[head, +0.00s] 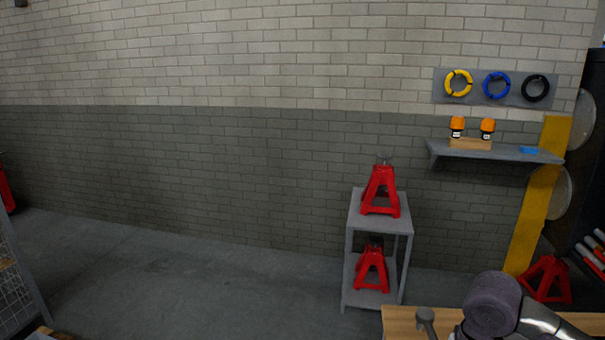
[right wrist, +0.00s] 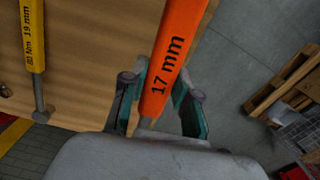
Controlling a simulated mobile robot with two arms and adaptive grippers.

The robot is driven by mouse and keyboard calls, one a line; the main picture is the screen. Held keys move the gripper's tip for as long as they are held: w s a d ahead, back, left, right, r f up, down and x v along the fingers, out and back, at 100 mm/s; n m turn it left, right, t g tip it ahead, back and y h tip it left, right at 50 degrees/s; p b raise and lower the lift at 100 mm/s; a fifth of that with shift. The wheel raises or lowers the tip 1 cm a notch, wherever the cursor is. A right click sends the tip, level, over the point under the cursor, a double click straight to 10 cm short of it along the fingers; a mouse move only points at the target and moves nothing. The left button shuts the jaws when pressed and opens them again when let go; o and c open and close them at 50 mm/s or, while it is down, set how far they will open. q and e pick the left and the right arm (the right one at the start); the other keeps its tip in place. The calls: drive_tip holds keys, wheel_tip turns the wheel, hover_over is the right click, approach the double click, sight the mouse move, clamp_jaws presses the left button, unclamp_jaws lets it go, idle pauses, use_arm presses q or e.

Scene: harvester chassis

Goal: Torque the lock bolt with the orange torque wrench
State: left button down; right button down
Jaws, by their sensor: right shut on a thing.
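The orange torque wrench (right wrist: 173,60), marked "17 mm", runs between the fingers of my right gripper (right wrist: 162,95) in the right wrist view. The gripper is shut on its orange handle, and the wrench's far end leaves the top of the picture. In the head view only my right arm's dark wrist part shows at the bottom right, so the gripper and the orange wrench cannot be made out there. The lock bolt is not seen in either view. My left gripper is not in view.
A yellow wrench (right wrist: 33,35), marked "19 mm", lies on the wooden bench top (right wrist: 80,70). A wooden pallet (right wrist: 285,85) is on the floor at right. A grey stand (head: 402,222) holds red jack stands (head: 380,190). A wall shelf (head: 500,152) is behind.

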drive_tip(key=s+a+r, duration=0.1)
drive_tip(key=s+a, duration=0.5)
drive_tip(key=a, duration=0.2)
drive_tip(key=shift+r+n, duration=0.4)
drive_tip(key=shift+s+d, duration=0.1)
